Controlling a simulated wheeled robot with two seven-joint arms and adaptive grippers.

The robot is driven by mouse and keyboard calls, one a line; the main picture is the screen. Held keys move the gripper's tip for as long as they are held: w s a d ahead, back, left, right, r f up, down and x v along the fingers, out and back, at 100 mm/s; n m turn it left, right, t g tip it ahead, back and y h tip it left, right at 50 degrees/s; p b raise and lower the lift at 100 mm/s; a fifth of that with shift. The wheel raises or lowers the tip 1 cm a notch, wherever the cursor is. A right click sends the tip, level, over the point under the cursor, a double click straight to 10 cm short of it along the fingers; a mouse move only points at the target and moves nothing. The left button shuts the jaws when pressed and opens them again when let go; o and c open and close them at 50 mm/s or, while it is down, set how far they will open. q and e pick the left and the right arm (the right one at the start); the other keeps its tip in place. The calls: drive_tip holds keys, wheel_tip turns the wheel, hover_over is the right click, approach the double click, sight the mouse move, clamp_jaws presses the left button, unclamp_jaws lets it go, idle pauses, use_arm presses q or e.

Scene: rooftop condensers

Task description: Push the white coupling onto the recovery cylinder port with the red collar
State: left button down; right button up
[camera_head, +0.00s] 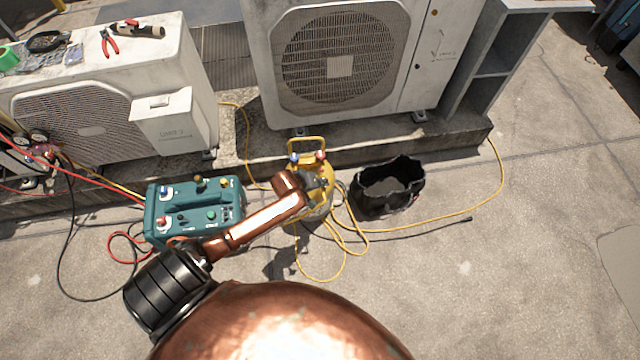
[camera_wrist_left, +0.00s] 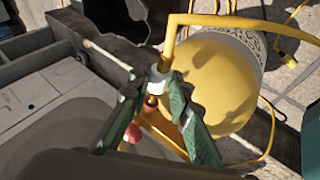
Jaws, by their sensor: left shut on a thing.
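The recovery cylinder (camera_head: 328,172) stands on the roof floor, yellow on top and grey below; its yellow dome (camera_wrist_left: 212,85) fills the right of the left wrist view. The head view shows a blue-marked port (camera_head: 294,158) and a red-marked one (camera_head: 320,156) at its top. My left gripper (camera_head: 318,184) is at the cylinder's top. In the wrist view its green-lined fingers are shut on the white coupling (camera_wrist_left: 158,84), with a yellow hose (camera_wrist_left: 172,38) leading from it. A red collar (camera_wrist_left: 151,108) and brass show just below the coupling; I cannot tell whether they touch. My right gripper is not in view.
A teal recovery machine (camera_head: 196,212) stands left of the cylinder and a black bucket (camera_head: 388,188) to its right. Yellow hose (camera_head: 335,255) loops lie on the floor. Condensers (camera_head: 335,65) on a concrete ledge stand behind. The floor at right is clear.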

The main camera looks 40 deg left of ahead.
use_arm(q)
drive_tip(key=shift+w+a+p, duration=0.3)
drive_tip(key=shift+w+a, duration=0.6)
drive_tip(key=shift+w, duration=0.05)
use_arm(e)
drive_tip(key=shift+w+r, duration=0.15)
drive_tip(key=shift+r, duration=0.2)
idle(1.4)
use_arm(q)
drive_tip(key=c, duration=1.7)
unclamp_jaws()
drive_tip(key=shift+s+d+r+p, duration=0.15)
drive_tip(key=shift+s+d+p, duration=0.45)
drive_tip(key=shift+p, duration=0.15)
drive_tip(key=shift+s+d+p, duration=1.1)
drive_tip(key=shift+p, duration=0.05)
drive_tip(key=shift+s+d+p, duration=0.8)
drive_tip(key=shift+s+d, duration=0.15)
drive_tip(key=shift+s, duration=0.1)
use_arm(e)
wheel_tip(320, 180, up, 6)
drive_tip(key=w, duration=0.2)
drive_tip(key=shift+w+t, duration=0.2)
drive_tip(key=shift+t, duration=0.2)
use_arm(q)
drive_tip(key=shift+f, duration=0.2)
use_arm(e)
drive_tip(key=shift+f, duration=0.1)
